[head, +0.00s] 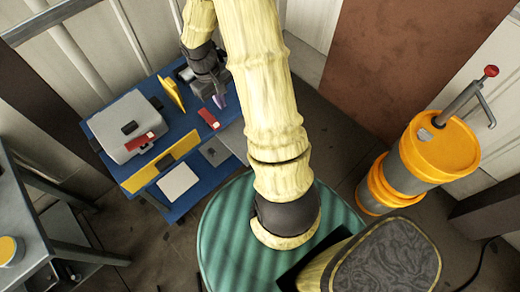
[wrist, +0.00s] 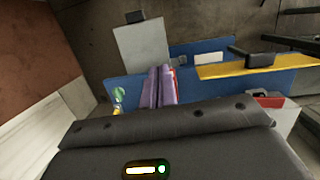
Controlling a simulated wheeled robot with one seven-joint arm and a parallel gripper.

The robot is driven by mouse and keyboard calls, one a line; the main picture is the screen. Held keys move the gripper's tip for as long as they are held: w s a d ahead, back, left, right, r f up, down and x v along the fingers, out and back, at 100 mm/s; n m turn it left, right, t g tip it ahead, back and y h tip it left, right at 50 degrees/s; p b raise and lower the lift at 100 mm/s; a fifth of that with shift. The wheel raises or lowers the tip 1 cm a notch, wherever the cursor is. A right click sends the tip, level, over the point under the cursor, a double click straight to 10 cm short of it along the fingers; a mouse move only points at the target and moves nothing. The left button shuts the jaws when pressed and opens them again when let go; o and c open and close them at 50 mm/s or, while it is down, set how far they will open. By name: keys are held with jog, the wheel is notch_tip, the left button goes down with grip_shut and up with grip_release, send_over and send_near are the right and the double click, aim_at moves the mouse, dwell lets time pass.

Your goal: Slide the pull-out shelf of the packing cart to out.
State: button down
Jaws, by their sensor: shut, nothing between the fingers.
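The packing cart (head: 185,128) is the blue bench at left centre in the head view; its blue top also shows in the wrist view (wrist: 215,80). A flat grey panel with a dark handle, which looks like the pull-out shelf (head: 232,138), lies at the cart's right front. In the wrist view this panel (wrist: 142,48) projects past the blue edge, with its handle (wrist: 134,16) at the far end. My gripper (head: 219,101) is above the cart's right part, apart from the handle. Its purple fingers (wrist: 159,88) are shut and empty. My arm hides part of the panel.
A grey case (head: 125,125) and a yellow strip (head: 160,165) are on the cart. A red piece (head: 208,118) is close to my gripper. An orange drum (head: 440,145) stands at right and a grey table (head: 25,240) at lower left. Walls stand behind the cart.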

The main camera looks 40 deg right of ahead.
jog(key=w+d+f+g+b, duration=0.1)
jog(key=d+f+b, duration=0.3)
jog(key=f, duration=0.8)
jog(key=w+d+f+g+b, duration=0.1)
jog(key=d+f+b, duration=0.3)
jog(key=f, duration=0.8)
jog(key=shift+w+d+f+g+y, duration=0.25)
jog(key=shift+w+d, duration=0.2)
jog(key=shift+d, duration=0.8)
jog(key=p+x, duration=0.1)
jog(key=x, duration=0.9)
jog(key=shift+s+f, duration=0.1)
jog(key=s+p, duration=0.1)
jog(key=s, duration=0.2)
jog(key=shift+s+d+p, duration=0.2)
jog(key=shift+p, duration=0.15)
jog(key=shift+s, duration=0.2)
jog(key=shift+s+a, duration=0.1)
